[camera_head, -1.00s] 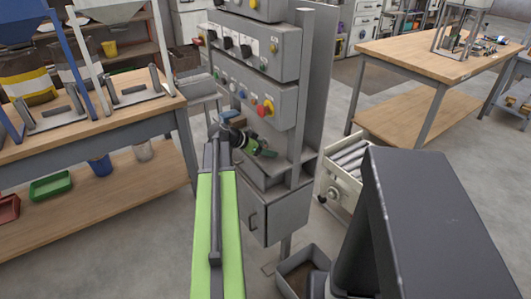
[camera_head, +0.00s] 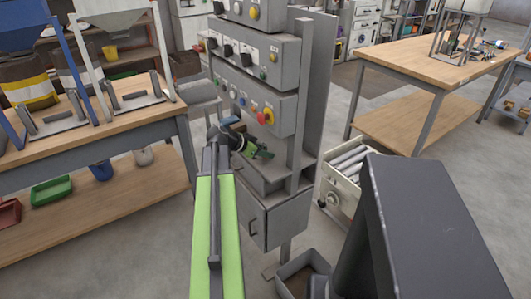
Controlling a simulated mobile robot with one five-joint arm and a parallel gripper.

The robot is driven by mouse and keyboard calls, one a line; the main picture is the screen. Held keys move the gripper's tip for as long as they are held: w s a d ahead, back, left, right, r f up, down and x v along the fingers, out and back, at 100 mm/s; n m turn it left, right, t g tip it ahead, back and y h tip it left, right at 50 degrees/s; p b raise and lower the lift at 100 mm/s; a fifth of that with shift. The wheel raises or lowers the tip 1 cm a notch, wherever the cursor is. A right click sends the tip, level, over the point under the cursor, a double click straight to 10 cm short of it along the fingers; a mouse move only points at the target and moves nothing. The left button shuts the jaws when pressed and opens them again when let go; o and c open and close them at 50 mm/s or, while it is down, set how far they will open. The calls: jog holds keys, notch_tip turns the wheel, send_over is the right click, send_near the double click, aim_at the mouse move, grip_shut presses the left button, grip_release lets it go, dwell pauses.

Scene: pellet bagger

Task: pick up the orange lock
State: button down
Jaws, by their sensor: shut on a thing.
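My gripper (camera_head: 258,153) is at the end of my green and dark grey arm, at the front of the grey control cabinet (camera_head: 281,108). It is just over the cabinet's small ledge (camera_head: 274,184), below the red emergency button (camera_head: 265,116) with its yellow part. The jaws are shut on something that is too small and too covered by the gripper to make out. I cannot pick out an orange lock anywhere in the view.
A wooden bench (camera_head: 122,117) with hopper stands is at the left. An open drawer (camera_head: 340,185) with metal rollers is right of the cabinet, and a grey bin (camera_head: 299,268) is on the floor below. Another wooden table (camera_head: 420,65) stands at the back right. Floor between is clear.

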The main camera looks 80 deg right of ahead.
notch_tip(320, 180, up, 6)
jog(key=p, duration=0.5)
jog(key=shift+r, duration=0.2)
jog(key=shift+w+a+f+b, duration=0.4)
jog(key=shift+w+a+f, duration=0.15)
jog(key=shift+w+a, duration=0.15)
jog(key=w+a, duration=1.2)
jog(key=w, duration=0.1)
